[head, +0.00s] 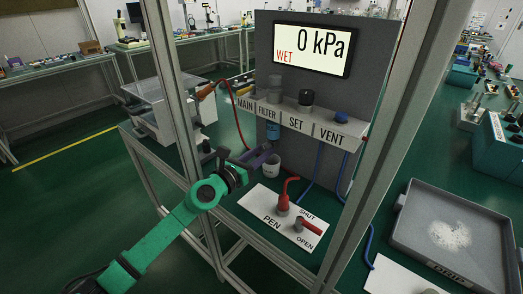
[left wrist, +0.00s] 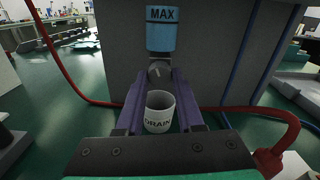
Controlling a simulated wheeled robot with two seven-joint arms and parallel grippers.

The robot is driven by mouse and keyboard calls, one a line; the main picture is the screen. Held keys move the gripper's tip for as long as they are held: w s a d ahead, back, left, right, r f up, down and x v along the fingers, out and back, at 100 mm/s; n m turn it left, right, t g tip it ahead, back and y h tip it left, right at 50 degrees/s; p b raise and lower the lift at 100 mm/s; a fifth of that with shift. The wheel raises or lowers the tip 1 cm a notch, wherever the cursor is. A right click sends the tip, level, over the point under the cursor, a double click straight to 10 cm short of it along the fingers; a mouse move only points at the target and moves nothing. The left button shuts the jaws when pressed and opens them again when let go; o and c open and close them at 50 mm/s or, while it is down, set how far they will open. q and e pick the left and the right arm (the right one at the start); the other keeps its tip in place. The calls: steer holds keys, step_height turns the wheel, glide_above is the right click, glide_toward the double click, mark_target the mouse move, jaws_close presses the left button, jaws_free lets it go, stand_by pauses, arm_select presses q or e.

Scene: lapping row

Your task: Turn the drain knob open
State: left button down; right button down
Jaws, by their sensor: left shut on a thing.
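The drain knob (left wrist: 160,71) is a small grey round part under the blue filter bowl (left wrist: 162,30) marked MAX. My left gripper (head: 266,149) reaches in below the FILTER label, and its purple fingers (left wrist: 160,80) are shut on the knob from both sides. In the head view the fingers hide the knob. A white cup marked DRAIN (left wrist: 159,112) stands below the knob; it also shows in the head view (head: 271,168). The display (head: 312,50) reads 0 kPa with WET in red. My right gripper is not in view.
Metal frame posts (head: 370,130) stand on both sides of the grey panel. A red lever (head: 311,227) and a red elbow pipe (head: 284,203) sit on a white plate in front. Red and blue hoses run nearby. A grey drip tray (head: 425,265) lies at right.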

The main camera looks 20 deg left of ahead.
arm_select(q)
steer(key=n+p, duration=0.1)
steer(key=n, duration=0.2)
steer(key=shift+n, duration=0.4)
steer(key=n+p, duration=0.1)
steer(key=n, duration=0.2)
steer(key=shift+r+n, duration=0.1)
steer(key=shift+n, duration=0.2)
steer(key=n+p, duration=0.1)
steer(key=n, duration=0.2)
steer(key=shift+n, duration=0.3)
steer(key=shift+n+p, duration=0.75)
steer(key=shift+n, duration=0.65)
steer(key=c, duration=0.5)
jaws_free()
steer(key=shift+c, duration=0.2)
